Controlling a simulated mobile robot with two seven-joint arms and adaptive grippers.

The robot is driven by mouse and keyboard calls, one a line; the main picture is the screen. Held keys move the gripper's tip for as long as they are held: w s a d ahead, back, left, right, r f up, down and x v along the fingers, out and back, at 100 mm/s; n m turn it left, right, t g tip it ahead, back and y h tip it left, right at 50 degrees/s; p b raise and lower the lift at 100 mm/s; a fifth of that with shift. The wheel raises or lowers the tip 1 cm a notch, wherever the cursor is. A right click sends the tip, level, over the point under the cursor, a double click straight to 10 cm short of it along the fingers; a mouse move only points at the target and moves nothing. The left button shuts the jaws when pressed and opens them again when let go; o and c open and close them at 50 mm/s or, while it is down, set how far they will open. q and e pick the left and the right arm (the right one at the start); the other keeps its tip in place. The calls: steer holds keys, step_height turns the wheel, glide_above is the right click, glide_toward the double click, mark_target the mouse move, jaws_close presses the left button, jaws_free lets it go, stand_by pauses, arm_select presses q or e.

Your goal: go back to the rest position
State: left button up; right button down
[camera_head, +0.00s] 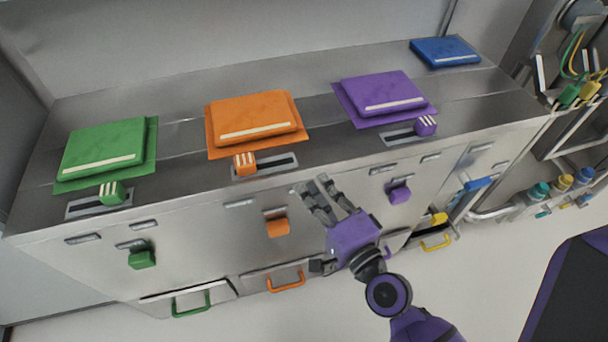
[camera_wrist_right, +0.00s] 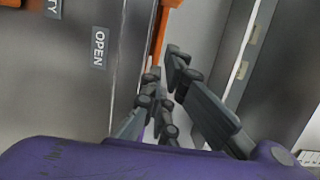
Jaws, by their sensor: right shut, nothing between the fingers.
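My right gripper (camera_head: 317,190) comes in from the bottom right of the head view, a purple body with dark fingers. It is shut and empty, in front of the cabinet face between the orange knob (camera_head: 277,226) and the purple knob (camera_head: 399,192). In the right wrist view its fingers (camera_wrist_right: 163,75) reach toward an orange handle (camera_wrist_right: 160,30) seen beyond them, beside a grey panel marked OPEN (camera_wrist_right: 98,48). I cannot tell how far the handle is from the fingers. My left gripper is not in view.
The metal cabinet (camera_head: 180,225) carries green (camera_head: 105,148), orange (camera_head: 253,116), purple (camera_head: 378,93) and blue (camera_head: 445,50) lids on top. Low drawers have a green handle (camera_head: 191,306), an orange handle (camera_head: 287,284) and a yellow handle (camera_head: 437,243). Bare floor (camera_head: 500,260) lies right of my arm.

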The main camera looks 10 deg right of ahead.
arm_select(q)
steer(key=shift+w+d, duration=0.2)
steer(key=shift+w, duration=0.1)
arm_select(e)
steer(key=shift+s, duration=0.35)
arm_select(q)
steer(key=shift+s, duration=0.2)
arm_select(e)
steer(key=shift+d, duration=0.1)
